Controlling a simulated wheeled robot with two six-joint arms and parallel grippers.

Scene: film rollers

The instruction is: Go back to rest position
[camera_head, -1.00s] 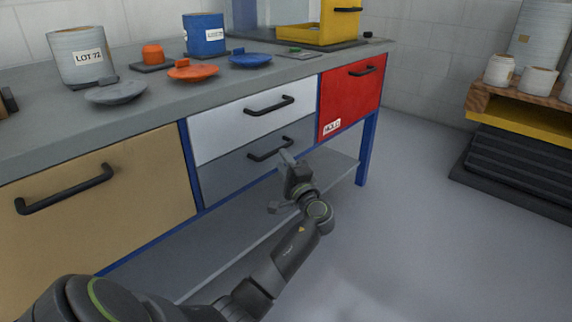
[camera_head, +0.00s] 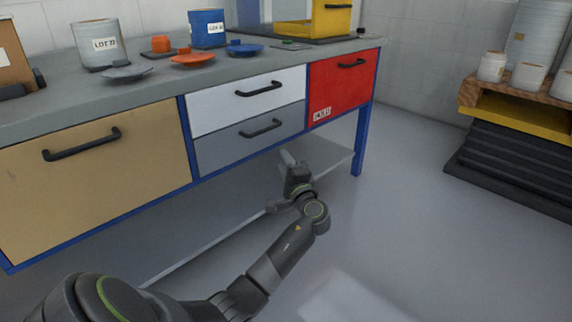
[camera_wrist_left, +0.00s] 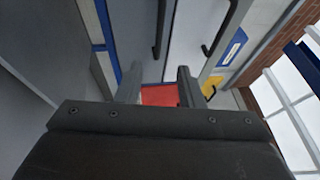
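My left gripper (camera_head: 281,180) hangs in front of the workbench, below the grey drawer (camera_head: 248,138). In the left wrist view its two fingers (camera_wrist_left: 157,88) stand apart with nothing between them. The red HOLD drawer (camera_head: 343,86) shows beyond the fingers in the left wrist view (camera_wrist_left: 160,96). My right gripper is not in view.
The bench has a tan front (camera_head: 97,172), a white drawer (camera_head: 248,98) and a low shelf (camera_head: 215,232). On top stand a grey LOT canister (camera_head: 103,46), a blue canister (camera_head: 206,28) and a yellow bin (camera_head: 325,22).

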